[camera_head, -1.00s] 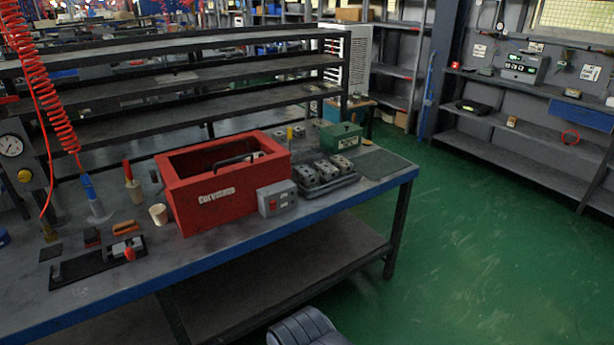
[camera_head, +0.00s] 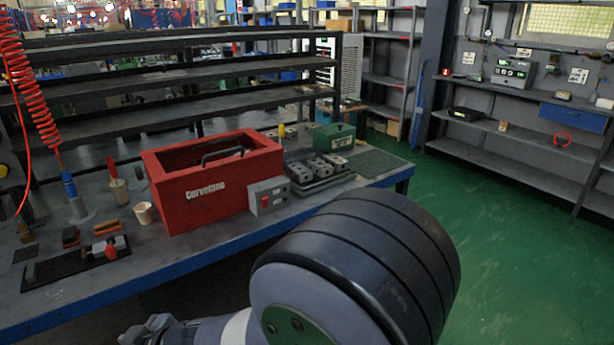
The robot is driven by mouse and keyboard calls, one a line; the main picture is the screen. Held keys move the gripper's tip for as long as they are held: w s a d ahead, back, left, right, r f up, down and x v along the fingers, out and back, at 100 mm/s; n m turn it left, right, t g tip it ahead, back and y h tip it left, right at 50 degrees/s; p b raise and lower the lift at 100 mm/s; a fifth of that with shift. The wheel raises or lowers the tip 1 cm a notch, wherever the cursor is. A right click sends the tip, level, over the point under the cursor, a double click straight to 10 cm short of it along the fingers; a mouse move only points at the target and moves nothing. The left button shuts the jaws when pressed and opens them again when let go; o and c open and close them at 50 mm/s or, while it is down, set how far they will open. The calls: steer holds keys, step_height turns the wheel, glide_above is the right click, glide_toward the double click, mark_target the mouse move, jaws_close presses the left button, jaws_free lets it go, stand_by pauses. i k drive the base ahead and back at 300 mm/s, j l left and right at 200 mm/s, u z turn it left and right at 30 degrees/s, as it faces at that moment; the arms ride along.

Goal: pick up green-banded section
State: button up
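Several grey valve blocks (camera_head: 318,168) sit close together on a dark tray (camera_head: 325,186) on the workbench, right of the red toolbox. They are small in this view, and I cannot make out a green band on any of them. My arm fills the lower middle and right of the view, in front of the bench. A metallic part at the bottom edge, left of my arm, looks like my gripper (camera_head: 148,331). It is partly cut off, well below and left of the blocks, and I cannot see whether its fingers are apart.
A red toolbox (camera_head: 205,205) stands on the bench (camera_head: 120,291), with a grey switch box (camera_head: 269,196) at its front right. A green box (camera_head: 334,137) stands behind the blocks. A dark mat (camera_head: 378,162) lies bare at the bench's right end. A cup (camera_head: 145,213) stands left.

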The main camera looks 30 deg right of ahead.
mark_target(297, 171)
steer(key=i+l+z, duration=0.15)
steer(key=z, duration=0.3)
steer(key=i+l+z, duration=0.15)
steer(key=z, duration=0.3)
steer(key=i+z, duration=0.25)
steer(key=z, duration=0.2)
steer(key=i+z, duration=0.1)
steer(key=i, duration=0.45)
steer(key=i+j+z, duration=0.1)
steer(key=i, duration=0.4)
